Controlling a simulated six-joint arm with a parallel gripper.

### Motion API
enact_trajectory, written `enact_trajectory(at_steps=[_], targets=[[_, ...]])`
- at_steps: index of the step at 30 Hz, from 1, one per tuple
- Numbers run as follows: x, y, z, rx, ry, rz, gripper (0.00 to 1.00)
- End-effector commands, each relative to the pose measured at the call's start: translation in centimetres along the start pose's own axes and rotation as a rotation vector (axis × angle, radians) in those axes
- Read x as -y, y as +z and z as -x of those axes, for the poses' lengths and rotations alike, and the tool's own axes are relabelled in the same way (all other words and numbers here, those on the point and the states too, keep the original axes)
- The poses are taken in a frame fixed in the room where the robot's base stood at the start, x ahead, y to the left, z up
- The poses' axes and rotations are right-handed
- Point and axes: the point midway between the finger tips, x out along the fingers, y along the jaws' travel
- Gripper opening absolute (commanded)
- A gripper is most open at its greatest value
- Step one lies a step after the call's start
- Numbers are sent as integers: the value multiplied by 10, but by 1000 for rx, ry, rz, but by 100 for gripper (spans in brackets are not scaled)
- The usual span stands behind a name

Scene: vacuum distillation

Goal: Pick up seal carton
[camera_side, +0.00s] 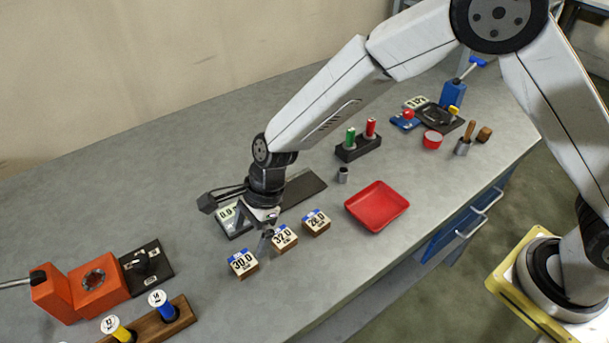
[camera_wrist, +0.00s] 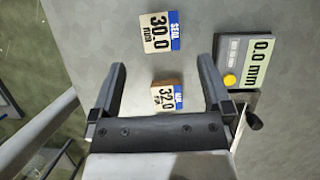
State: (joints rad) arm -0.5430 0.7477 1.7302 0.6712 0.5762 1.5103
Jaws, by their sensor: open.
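Three small tan seal cartons with blue-and-white labels stand in a row on the grey bench. In the side view they are the 30.0 carton (camera_side: 242,264), the 32.0 carton (camera_side: 284,238) and a third carton at right (camera_side: 316,222), its label hard to read. My gripper (camera_side: 268,232) is open and points down above the 32.0 carton. In the wrist view my gripper (camera_wrist: 165,88) has the 32.0 carton (camera_wrist: 168,97) between its open fingers, apart from both. The 30.0 carton (camera_wrist: 161,32) lies beyond the fingertips. The third carton is not visible there.
A gauge reading 0.0 (camera_wrist: 262,52) with a yellow button lies right of the fingers; it is partly hidden behind my gripper in the side view (camera_side: 228,213). A red tray (camera_side: 377,206) sits to the right. An orange device (camera_side: 85,288) and wooden rack (camera_side: 165,320) stand at left.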

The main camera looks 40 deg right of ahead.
Motion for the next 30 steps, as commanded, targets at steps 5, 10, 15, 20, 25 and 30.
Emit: enact_trajectory(at_steps=[5, 10, 15, 20, 25, 30], targets=[[0, -1, -14, -2, 1, 2, 100], [0, -1, -18, -1, -1, 2, 100], [0, -1, -20, -1, 0, 2, 100], [0, -1, -31, -2, 1, 1, 100], [0, -1, -49, -2, 1, 3, 100], [1, -1, -64, -2, -2, 2, 100]])
